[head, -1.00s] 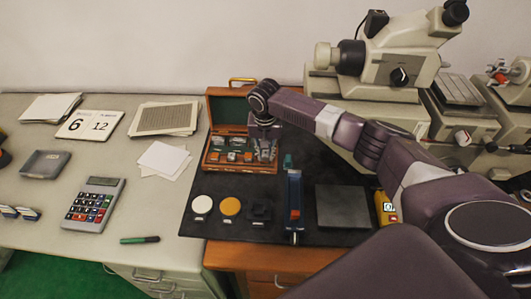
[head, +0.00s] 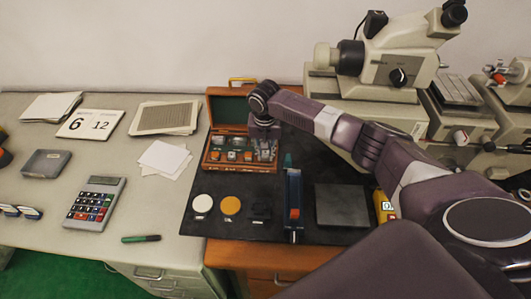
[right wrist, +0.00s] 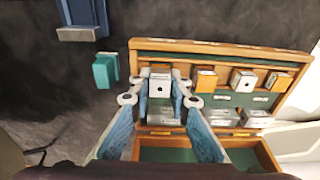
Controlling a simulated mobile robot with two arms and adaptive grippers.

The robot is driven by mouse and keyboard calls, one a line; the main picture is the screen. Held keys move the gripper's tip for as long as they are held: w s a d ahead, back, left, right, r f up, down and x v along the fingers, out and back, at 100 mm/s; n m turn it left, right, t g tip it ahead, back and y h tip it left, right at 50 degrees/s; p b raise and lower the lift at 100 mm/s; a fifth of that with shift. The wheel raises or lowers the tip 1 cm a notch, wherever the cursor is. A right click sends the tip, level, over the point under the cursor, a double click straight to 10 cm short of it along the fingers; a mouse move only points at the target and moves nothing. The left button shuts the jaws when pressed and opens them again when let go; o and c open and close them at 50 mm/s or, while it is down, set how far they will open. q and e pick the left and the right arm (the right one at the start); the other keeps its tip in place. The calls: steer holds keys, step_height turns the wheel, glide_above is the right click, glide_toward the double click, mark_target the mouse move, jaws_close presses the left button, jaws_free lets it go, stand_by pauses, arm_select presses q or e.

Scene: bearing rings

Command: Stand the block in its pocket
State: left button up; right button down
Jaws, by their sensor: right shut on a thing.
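My right gripper (right wrist: 162,78) is shut on a silver-grey block (right wrist: 160,88) with a dark dot on its face. In the right wrist view the block is between the two fingertips, at the end of a row in the wooden case (right wrist: 232,47). I cannot tell whether it stands on a pocket floor or is held just above it. In the head view the right gripper (head: 264,147) points down into the right part of the open case (head: 228,104); the block is too small to make out there. My left gripper is not in view.
Other blocks (right wrist: 242,80) stand in the case beside the held one. A teal piece (right wrist: 105,70) and a blue fixture (head: 294,205) lie close by on the dark mat (head: 262,232). A microscope (head: 385,65) stands behind right. A grey plate (head: 342,205) lies right.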

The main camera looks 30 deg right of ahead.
steer(key=shift+r+p, duration=0.1)
steer(key=shift+p, duration=0.35)
steer(key=shift+f, duration=0.35)
stand_by(1.0)
steer(key=c, duration=1.7)
jaws_free()
steer(key=shift+c, duration=0.2)
steer(key=shift+r, duration=0.1)
step_height(320, 180, up, 6)
steer(key=p, duration=0.6)
steer(key=shift+p, duration=0.35)
steer(key=shift+r+p, duration=0.7)
steer(key=shift+r, duration=0.5)
steer(key=shift+f, duration=0.1)
